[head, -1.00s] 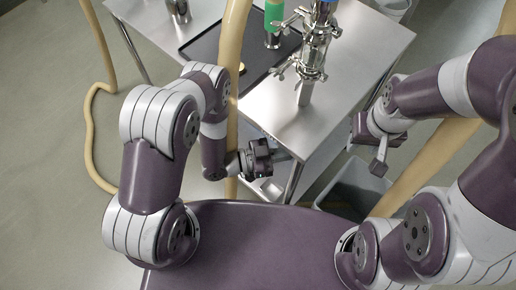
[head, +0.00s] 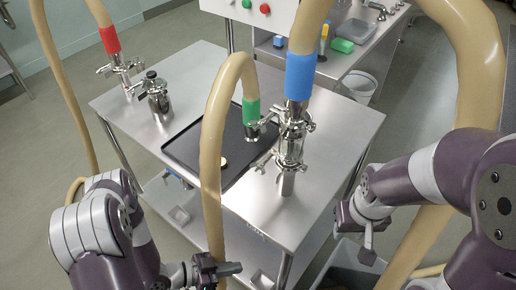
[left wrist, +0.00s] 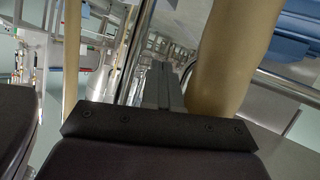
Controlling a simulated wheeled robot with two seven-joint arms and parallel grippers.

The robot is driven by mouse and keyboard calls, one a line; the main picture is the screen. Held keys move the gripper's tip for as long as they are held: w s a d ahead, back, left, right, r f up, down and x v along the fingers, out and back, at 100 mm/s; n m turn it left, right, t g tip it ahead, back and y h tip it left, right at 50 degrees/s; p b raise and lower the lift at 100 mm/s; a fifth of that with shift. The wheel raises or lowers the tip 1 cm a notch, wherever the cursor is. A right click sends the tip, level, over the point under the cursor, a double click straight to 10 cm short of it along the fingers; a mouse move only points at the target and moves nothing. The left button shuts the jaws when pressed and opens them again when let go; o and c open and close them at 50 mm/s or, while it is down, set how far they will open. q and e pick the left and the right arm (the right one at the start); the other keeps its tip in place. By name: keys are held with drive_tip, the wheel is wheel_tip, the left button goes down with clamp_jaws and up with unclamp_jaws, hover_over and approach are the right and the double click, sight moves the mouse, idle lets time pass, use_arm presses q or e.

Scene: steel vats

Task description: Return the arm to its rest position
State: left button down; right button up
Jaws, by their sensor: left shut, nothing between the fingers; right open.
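My left gripper (head: 236,269) is low in the head view, near the front edge of the steel table (head: 330,140), beside a beige hose (head: 212,170). It is shut and holds nothing. In the left wrist view its closed grey fingers (left wrist: 162,88) point away from the camera, with a thick beige hose close on their right. My left arm (head: 90,225) is bent at the left of the head view. My right gripper (head: 367,240) is open and empty, hanging off the table's right side.
On the table are a black tray (head: 190,143), a steel fitting (head: 288,150) with a blue-ended hose, a green-ended hose and a small steel vessel (head: 158,100). A grey bin (head: 345,270) stands below right. Floor at the left is mostly open.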

use_arm(q)
drive_tip(key=w+a+n+g+y, duration=0.2)
drive_tip(key=a+n+g+y, duration=0.35)
drive_tip(key=a+y, duration=0.75)
drive_tip(key=s+d+r+n+t+p, duration=0.1)
drive_tip(key=r+n+p, duration=0.5)
drive_tip(key=r, duration=3.1)
drive_tip(key=d+t+p, duration=0.1)
drive_tip(key=d+p, duration=0.1)
drive_tip(key=p, duration=0.5)
drive_tip(key=shift+d+r+p, duration=0.15)
drive_tip(key=shift+p, duration=0.2)
drive_tip(key=shift+s+n+t, duration=0.1)
drive_tip(key=shift+n+t, duration=0.15)
